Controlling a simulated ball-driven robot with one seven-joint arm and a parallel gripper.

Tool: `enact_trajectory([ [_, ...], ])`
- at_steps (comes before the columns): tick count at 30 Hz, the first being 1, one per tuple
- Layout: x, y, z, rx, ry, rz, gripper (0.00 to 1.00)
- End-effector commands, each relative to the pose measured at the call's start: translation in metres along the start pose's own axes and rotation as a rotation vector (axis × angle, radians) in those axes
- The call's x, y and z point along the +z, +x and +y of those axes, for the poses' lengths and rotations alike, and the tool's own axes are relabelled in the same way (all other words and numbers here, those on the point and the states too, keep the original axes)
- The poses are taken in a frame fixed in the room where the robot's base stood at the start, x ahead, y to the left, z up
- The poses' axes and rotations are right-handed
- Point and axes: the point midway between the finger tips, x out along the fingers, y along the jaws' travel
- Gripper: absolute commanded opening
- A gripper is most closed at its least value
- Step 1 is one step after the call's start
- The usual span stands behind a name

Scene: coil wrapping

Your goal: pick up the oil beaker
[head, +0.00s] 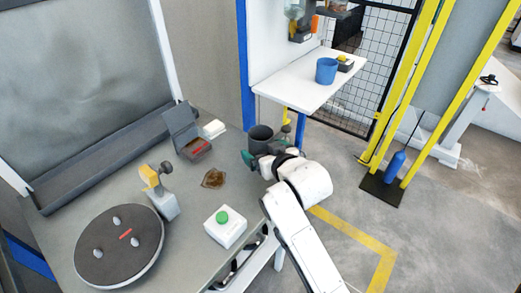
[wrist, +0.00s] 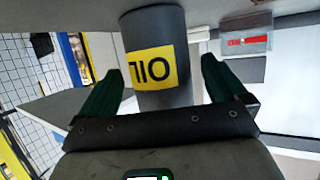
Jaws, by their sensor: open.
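The oil beaker (head: 261,133) is a dark grey cylinder near the right edge of the grey workbench in the head view. In the wrist view the oil beaker (wrist: 154,30) appears upside down, with a yellow label marked OIL. My gripper (wrist: 160,64) is open, with one green finger on each side of the beaker in that view. Visible gaps separate the beaker from both fingers. I cannot tell how deep it sits between them. In the head view my gripper (head: 266,146) is at the beaker and hides its lower part.
On the workbench (head: 110,180) are an open grey case (head: 186,130), a brown stain-like patch (head: 213,178), a yellow-and-grey device (head: 160,190), a white box with a green button (head: 225,226) and a round dark plate (head: 118,262). A blue cup (head: 326,71) stands on a white shelf behind.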

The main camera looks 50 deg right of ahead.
Motion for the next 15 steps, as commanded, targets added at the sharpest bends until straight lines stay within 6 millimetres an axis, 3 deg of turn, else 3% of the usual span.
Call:
enact_trajectory([
  [6, -0.001, 0.023, 0.000, 0.000, 0.000, 0.001, 0.98],
  [13, 0.000, 0.025, -0.001, -0.001, 0.000, 0.001, 0.98],
  [15, 0.000, 0.025, -0.001, -0.001, 0.000, 0.001, 0.94],
])
